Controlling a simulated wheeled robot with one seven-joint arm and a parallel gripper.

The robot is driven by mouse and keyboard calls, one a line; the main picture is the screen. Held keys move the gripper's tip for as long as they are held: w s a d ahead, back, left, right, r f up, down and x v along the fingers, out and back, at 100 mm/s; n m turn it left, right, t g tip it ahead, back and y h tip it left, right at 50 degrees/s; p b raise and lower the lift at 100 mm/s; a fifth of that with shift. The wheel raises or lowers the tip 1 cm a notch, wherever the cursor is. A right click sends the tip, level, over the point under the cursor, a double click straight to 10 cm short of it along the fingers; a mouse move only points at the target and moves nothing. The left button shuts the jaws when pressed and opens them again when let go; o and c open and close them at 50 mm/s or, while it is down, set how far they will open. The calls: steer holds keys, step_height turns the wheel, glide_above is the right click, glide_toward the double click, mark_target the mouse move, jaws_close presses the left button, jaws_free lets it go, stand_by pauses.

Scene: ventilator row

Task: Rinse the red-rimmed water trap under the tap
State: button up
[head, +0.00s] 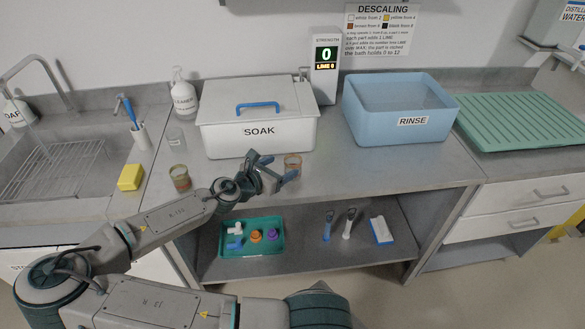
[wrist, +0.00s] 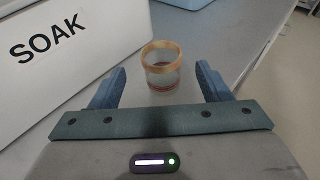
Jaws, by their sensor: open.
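A small clear cup-shaped trap (head: 293,163) stands upright on the counter in front of the soak bin. In the wrist view this trap (wrist: 161,68) shows an orange-tan rim and a reddish band near its base. My gripper (head: 274,169) is open, its blue fingers on either side of the line to this trap, which stands just beyond or between the tips; I see no contact. A second trap (head: 180,179) with a greenish-brown tint stands left, near the sink. A third, clear cup (head: 175,138) stands behind it. The tap (head: 28,68) arches over the sink at far left.
The white SOAK bin (head: 258,131), lidded with a blue handle, stands close behind my gripper. A blue RINSE tub (head: 398,122) and a green ribbed mat (head: 525,122) are to the right. A yellow sponge (head: 131,177) lies by the sink (head: 62,160). A teal tray (head: 251,252) is on the lower shelf.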

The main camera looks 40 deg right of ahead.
mark_target(297, 158)
steer(key=shift+x, duration=1.55)
steer(key=shift+p+x, duration=0.95)
steer(key=shift+x, duration=1)
steer(key=shift+w+d, duration=0.15)
steer(key=shift+d, duration=0.55)
steer(key=c, duration=1.1)
